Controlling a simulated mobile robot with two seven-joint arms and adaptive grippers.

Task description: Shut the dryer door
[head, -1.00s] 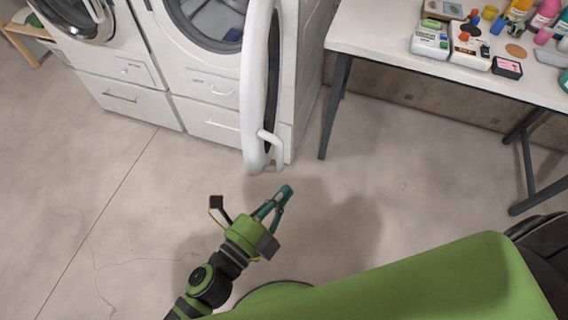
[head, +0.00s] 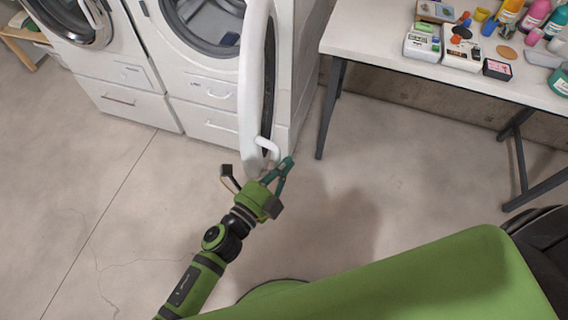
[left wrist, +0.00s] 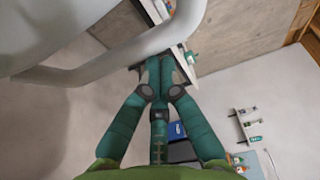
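The dryer (head: 205,90) is the right-hand of two white machines. Its door (head: 253,85) stands wide open and is seen almost edge-on, swung out toward me, so the drum opening is uncovered. A white bar handle (head: 268,147) is at the door's lower end. My left gripper (head: 288,162) is just below and right of this handle, with its fingers together and nothing visible between them. In the left wrist view, the fingertips (left wrist: 156,63) are close to the curved white handle (left wrist: 110,62); contact cannot be told. My right gripper is not in view.
A white machine with a round door (head: 75,20) stands left of the dryer. A white table (head: 385,45) with dark legs, holding bottles and boxes, stands to the right. The floor (head: 400,180) between the dryer and table is clear.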

